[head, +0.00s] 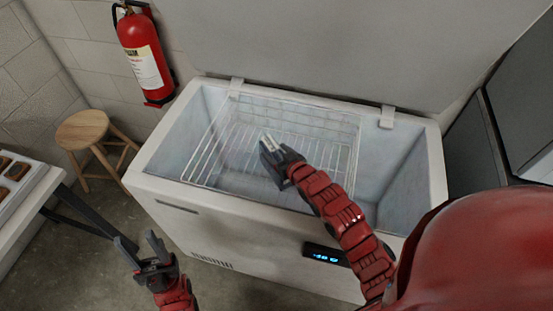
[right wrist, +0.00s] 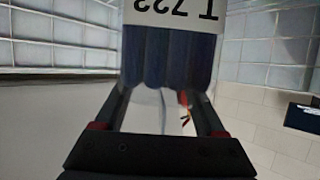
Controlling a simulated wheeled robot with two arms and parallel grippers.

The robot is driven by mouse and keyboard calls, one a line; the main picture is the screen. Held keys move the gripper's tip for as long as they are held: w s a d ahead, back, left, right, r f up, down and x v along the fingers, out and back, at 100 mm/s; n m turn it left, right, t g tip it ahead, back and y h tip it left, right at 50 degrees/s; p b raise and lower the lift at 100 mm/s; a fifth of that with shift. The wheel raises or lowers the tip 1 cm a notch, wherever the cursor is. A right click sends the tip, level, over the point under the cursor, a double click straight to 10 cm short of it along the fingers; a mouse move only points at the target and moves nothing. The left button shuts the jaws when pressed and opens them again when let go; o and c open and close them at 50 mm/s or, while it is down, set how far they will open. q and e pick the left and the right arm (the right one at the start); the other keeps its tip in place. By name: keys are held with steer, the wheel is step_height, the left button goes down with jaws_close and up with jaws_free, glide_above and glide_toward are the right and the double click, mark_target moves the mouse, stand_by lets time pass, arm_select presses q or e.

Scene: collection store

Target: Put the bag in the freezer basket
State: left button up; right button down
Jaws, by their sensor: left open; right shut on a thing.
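The bag (right wrist: 168,55) shows in the right wrist view as a dark blue, ribbed piece with a white label (right wrist: 175,14) bearing upside-down print. My right gripper (right wrist: 165,98) is shut on it. In the head view my right gripper (head: 272,156) is over the open chest freezer (head: 180,200), with the white label (head: 267,142) showing at its fingertips. The bag's full outline is hard to make out. The wire freezer basket (head: 206,150) is inside the freezer, behind and below this gripper. My left gripper (head: 140,247) is open and empty, outside the freezer's front left.
The freezer lid (head: 300,45) stands raised at the back. A wooden stool (head: 84,128) and a red fire extinguisher (head: 143,55) are at the left. A table (head: 25,205) with a tray is at the left edge. Dark cabinets (head: 500,110) stand at the right.

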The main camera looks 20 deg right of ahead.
step_height(320, 180, down, 3)
steer(key=shift+f, duration=0.35)
jaws_free()
steer(key=v, duration=0.7)
steer(key=shift+s, duration=0.25)
stand_by(0.4)
